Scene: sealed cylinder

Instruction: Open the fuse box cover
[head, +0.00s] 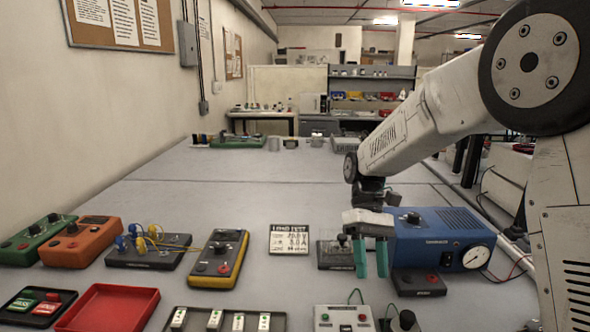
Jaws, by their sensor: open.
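My gripper (371,272) points down at the right of the table, its two teal fingers apart with nothing seen between them. A small grey box with a dark knob on top (330,257) stands just left of the fingers, partly hidden by them. It may be the fuse box, but no label is readable and I cannot tell whether it has a cover or how that sits. I cannot tell whether the fingers touch it.
A load test card (289,240), a yellow meter (219,258), a red tray (110,308) and a grey tray (192,325) lie left. The table behind is largely clear.

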